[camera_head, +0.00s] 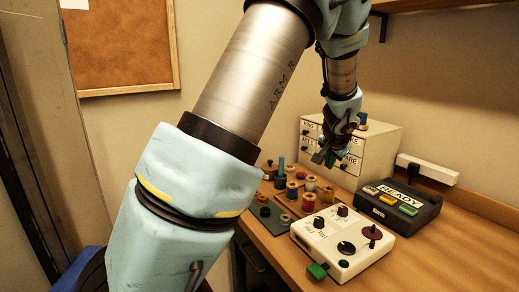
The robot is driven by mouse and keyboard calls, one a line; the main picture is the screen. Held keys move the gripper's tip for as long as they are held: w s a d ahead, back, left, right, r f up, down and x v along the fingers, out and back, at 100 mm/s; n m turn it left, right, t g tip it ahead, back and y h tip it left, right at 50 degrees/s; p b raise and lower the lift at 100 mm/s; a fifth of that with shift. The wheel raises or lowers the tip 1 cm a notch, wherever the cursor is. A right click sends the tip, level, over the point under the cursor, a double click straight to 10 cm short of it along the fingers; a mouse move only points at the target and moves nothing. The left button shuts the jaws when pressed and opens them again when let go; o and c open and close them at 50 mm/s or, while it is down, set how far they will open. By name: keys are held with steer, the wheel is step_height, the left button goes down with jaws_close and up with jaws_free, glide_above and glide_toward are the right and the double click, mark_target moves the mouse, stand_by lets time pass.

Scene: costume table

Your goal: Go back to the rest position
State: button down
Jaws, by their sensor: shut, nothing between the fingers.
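My gripper (323,157) hangs at the end of my arm, above the back of the wooden table (465,262). It is in front of a cream drawer cabinet (373,155) and hides part of its labels. The fingers are small and dark in this view and look shut and empty. The gripper points down and to the left, above a group of thread spools. My arm crosses the picture from the bottom left to the top and hides the table's left part.
A white box with knobs (342,240) stands in front. A dark box marked READY (399,204) is to the right. The table's right front is clear.

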steer(key=s+a+f+n+g+y, duration=0.1)
steer(key=s+a+n+g, duration=0.2)
steer(key=a, duration=0.8)
steer(key=s+a+f+n+y, duration=0.1)
steer(key=s+a+n, duration=0.3)
steer(key=a, duration=0.6)
steer(key=s+a+n+g, duration=0.2)
steer(key=s+a, duration=0.7)
steer(key=s, duration=0.4)
steer(key=shift+s+a+f+g, duration=0.15)
steer(key=shift+s+f+g, duration=0.1)
steer(key=shift+s+g, duration=0.15)
